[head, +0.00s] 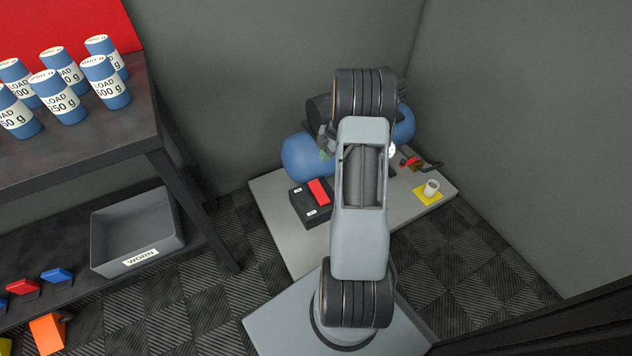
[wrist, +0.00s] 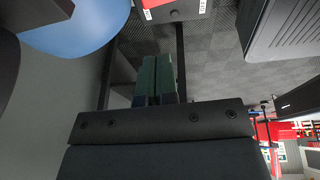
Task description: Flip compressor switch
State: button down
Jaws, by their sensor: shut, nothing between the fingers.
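The compressor has a blue tank (head: 305,157) lying on a grey base plate (head: 272,215). A black switch box (head: 307,207) with a red rocker (head: 319,191) and small white labels sits in front of the tank. I cannot tell which way the rocker is set. In the wrist view the tank (wrist: 75,30) fills the upper left and the switch box (wrist: 178,12) is at the top edge, partly cut off. My gripper (wrist: 157,62) is shut and empty, its green fingertips apart from the box in the picture. In the head view my arm hides most of the gripper and part of the compressor.
A red-handled part (head: 411,163) and a white cup (head: 431,188) on a yellow pad (head: 421,196) are right of my arm. A dark bench (head: 95,150) with blue-and-white load cylinders (head: 58,97) and a grey "WORN" bin (head: 138,230) stands left. Grey walls close the corner behind.

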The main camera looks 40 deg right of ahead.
jog(key=b, duration=0.5)
send_near(313, 185)
jog(key=x, duration=0.5)
jog(key=shift+s+a+f, duration=0.15)
jog(key=shift+s+a, duration=0.05)
jog(key=shift+a, duration=0.1)
jog(key=shift+w+f, duration=0.25)
jog(key=shift+f, duration=0.45)
